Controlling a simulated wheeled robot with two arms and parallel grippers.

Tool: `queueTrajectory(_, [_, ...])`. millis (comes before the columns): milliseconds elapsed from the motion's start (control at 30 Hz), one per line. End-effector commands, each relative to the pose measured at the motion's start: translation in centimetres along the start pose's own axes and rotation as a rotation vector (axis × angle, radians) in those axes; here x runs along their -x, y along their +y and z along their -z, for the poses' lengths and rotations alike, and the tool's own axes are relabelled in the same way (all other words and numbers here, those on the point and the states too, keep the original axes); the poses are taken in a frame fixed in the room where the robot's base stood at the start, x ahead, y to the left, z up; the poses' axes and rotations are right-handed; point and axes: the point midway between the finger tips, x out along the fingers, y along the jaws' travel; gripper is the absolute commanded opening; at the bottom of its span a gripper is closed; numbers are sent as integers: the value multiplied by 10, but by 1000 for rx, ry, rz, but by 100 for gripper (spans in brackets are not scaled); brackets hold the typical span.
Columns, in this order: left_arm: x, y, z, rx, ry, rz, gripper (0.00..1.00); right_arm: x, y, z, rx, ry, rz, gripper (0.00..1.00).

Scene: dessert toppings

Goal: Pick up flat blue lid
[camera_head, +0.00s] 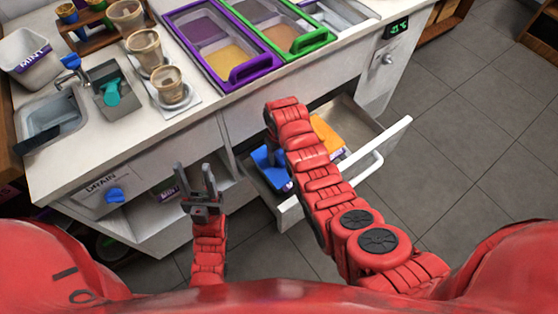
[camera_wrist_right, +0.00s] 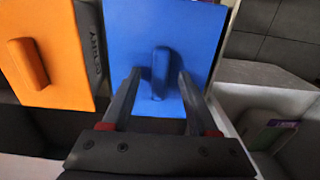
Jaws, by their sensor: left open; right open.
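The flat blue lid (camera_head: 262,159) lies in the open drawer, partly hidden by my right arm in the head view. In the right wrist view the blue lid (camera_wrist_right: 185,28) fills the upper middle, with its raised blue handle (camera_wrist_right: 161,68) facing the camera. My right gripper (camera_wrist_right: 160,82) is open, with one finger on each side of the handle. I cannot tell whether the fingers touch it. In the head view my right arm hides this gripper. My left gripper (camera_head: 195,178) is open and empty in front of the counter, left of the drawer.
An orange lid (camera_wrist_right: 38,62) lies beside the blue lid; it also shows in the head view (camera_head: 327,136). The drawer's front wall (camera_head: 375,150) and handle stick out over the floor. Counter trays with purple (camera_head: 204,82) and green rims stand above.

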Motion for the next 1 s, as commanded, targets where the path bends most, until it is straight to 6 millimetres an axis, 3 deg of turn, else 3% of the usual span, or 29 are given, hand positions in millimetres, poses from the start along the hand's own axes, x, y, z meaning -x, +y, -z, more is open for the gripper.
queueTrajectory(133, [0, 0, 0, 0, 0, 0, 50, 1, 0, 0, 0, 1, -1, 58])
queueTrajectory(467, [0, 0, 0, 0, 0, 0, 50, 1, 0, 0, 0, 1, -1, 0])
queueTrajectory(1000, [-1, 0, 0, 0, 0, 0, 50, 5, 1, 2, 0, 2, -1, 0])
